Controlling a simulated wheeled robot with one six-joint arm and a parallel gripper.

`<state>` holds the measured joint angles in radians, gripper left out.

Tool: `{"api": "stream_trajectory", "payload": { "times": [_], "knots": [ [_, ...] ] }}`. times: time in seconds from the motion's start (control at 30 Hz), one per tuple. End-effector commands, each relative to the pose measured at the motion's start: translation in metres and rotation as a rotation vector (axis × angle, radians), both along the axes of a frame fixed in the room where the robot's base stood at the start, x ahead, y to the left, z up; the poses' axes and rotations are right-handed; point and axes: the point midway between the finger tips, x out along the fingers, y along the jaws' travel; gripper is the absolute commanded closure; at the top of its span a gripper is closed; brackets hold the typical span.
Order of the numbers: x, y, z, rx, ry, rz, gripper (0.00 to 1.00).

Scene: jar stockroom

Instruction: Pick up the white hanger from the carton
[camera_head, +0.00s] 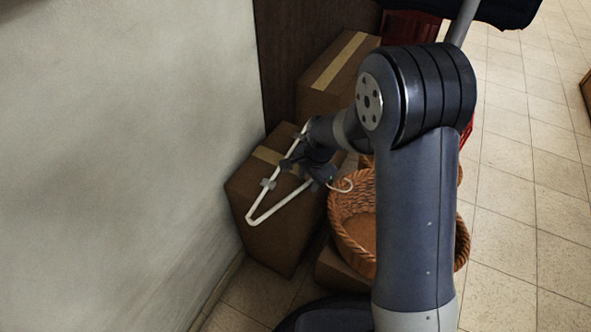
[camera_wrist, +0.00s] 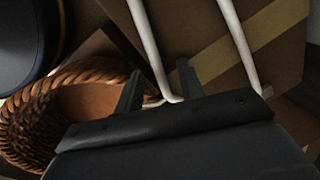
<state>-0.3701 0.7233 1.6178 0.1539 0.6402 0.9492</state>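The white hanger (camera_head: 282,203) is at the top of a brown carton (camera_head: 268,238) beside the wall, with small grey clips on it. I cannot tell whether it rests on the carton or is slightly above it. My gripper (camera_head: 312,172) is over the hanger and covers part of it. In the wrist view, one white bar of the hanger (camera_wrist: 150,45) runs down between my fingers (camera_wrist: 160,88). The fingers stand apart, with a gap beside the bar. The second bar passes to the right and goes behind the gripper body. The carton's tape strip (camera_wrist: 235,42) shows behind.
A wicker basket (camera_head: 340,228) stands right of the carton; its rim also shows in the wrist view (camera_wrist: 30,105). Another taped carton (camera_head: 322,90) is behind. The wall (camera_head: 120,150) is close on the left. Open tiled floor (camera_head: 520,200) lies to the right.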

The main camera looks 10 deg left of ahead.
Motion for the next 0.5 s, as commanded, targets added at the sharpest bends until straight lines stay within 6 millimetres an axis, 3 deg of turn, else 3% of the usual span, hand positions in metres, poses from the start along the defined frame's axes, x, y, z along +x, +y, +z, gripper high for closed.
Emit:
{"api": "stream_trajectory", "payload": {
  "times": [0.13, 0.5],
  "knots": [
    [0.0002, 0.0002, 0.0014, 0.001, -0.001, 0.0, 0.65],
    [0.0001, 0.0001, 0.0015, 0.001, -0.001, 0.0, 0.95]
  ]
}}
